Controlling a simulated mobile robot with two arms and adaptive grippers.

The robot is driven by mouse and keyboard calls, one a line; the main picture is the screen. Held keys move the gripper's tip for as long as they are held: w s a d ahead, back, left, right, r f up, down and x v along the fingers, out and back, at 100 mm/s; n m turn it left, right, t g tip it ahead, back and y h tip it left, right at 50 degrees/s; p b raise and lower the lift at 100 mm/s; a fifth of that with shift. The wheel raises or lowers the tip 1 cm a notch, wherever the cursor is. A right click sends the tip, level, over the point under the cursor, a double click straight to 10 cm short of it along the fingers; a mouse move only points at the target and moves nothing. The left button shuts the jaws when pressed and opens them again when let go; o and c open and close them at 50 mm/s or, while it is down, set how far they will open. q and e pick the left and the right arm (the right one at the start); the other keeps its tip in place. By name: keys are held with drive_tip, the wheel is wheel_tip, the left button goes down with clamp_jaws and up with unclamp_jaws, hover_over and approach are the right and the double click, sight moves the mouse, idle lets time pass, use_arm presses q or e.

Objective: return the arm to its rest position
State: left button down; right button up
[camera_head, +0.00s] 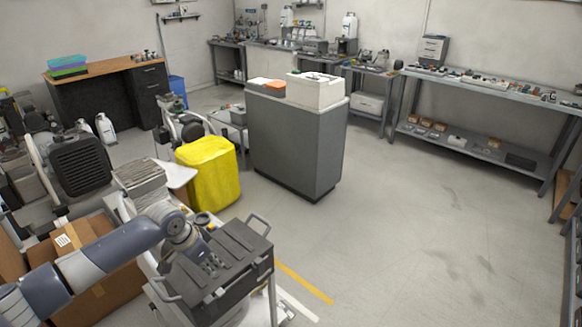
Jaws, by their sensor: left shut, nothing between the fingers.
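My left arm (100,255) reaches in from the lower left corner. Its gripper (212,267) points downward over the dark grey case (243,243) and is shut with nothing in it. Whether the fingertips touch the lid cannot be told from this angle. The case has a handle at each end and sits on a white cart. My right gripper is not in view.
A cardboard box (110,295) stands under my left arm. A yellow container (212,172) and a grey cabinet (292,145) stand beyond the case. A long workbench (490,93) lines the right wall. The floor (420,220) at the right is clear.

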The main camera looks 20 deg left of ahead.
use_arm(q)
drive_tip(key=s+d+f+m+h, duration=0.1)
drive_tip(key=s+d+f, duration=0.4)
drive_tip(key=d, duration=0.4)
drive_tip(key=s+d+f+m, duration=0.1)
drive_tip(key=s+d+f, duration=0.1)
drive_tip(key=s+d, duration=0.65)
drive_tip(key=s+d+r+n+y, duration=0.1)
drive_tip(key=s+r+n, duration=0.1)
drive_tip(key=s, duration=0.4)
drive_tip(key=s+d+r+n+y, duration=0.1)
drive_tip(key=s+d+r+n, duration=0.1)
drive_tip(key=s, duration=0.4)
wheel_tip(320, 180, down, 27)
drive_tip(key=s+g, duration=0.1)
drive_tip(key=s, duration=0.1)
drive_tip(key=s+a+f, duration=0.2)
drive_tip(key=s+f, duration=0.5)
drive_tip(key=s, duration=0.1)
drive_tip(key=s+a+f+g, duration=0.1)
drive_tip(key=s+f, duration=0.7)
drive_tip(key=shift+s+a+f+g, duration=0.2)
drive_tip(key=shift+s+a+g, duration=0.1)
drive_tip(key=shift+s+a, duration=0.05)
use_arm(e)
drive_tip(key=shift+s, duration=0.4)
